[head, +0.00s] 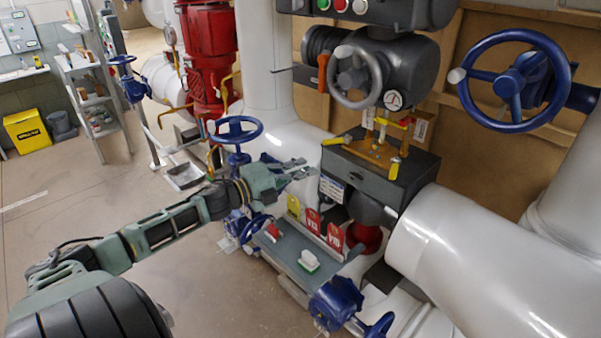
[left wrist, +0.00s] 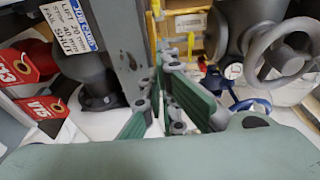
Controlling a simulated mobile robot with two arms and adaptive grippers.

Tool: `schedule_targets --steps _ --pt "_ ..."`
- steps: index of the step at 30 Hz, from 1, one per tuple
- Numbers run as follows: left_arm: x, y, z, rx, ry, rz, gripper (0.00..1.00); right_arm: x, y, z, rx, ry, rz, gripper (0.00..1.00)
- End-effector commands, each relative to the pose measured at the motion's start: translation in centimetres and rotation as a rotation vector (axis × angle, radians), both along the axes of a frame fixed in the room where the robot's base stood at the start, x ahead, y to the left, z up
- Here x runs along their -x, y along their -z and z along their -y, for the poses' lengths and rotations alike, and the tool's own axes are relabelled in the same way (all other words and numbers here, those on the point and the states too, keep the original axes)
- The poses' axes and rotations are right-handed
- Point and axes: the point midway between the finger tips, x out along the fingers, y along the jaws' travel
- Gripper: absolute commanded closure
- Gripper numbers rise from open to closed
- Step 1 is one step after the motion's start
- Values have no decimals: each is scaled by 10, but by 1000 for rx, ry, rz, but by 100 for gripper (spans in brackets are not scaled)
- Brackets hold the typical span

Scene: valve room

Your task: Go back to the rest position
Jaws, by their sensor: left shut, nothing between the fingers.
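My left arm reaches in from the left in the head view. Its green-grey left gripper (head: 302,171) is shut and empty, just left of the dark valve box (head: 385,178) with yellow-handled fittings on top. The left wrist view shows the shut fingers (left wrist: 160,88) close up, with the labelled dark box (left wrist: 115,45) beside them on the left. I cannot tell whether the gripper touches the box. My right gripper is in neither view.
A blue handwheel (head: 236,130) stands behind the arm, and a large blue handwheel (head: 513,80) is at upper right. A grey shelf (head: 282,245) with red tags lies below the gripper. A white pipe (head: 470,265) fills the lower right. Floor (head: 215,285) is open near the arm.

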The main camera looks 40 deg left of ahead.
Motion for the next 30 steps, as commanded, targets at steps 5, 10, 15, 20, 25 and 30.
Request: schedule_targets --steps 5,10,15,20,25,30 --pt "4 0 -1 0 1 0 100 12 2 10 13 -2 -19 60" --pt "5 2 -1 6 -4 -4 100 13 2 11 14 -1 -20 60" --pt "11 40 16 128 -100 -83 100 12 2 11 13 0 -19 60" --pt "40 114 56 380 -312 -273 100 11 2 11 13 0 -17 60" --pt "101 182 114 648 -558 -531 100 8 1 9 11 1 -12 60" --pt "171 217 171 845 -760 -774 100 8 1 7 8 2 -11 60"
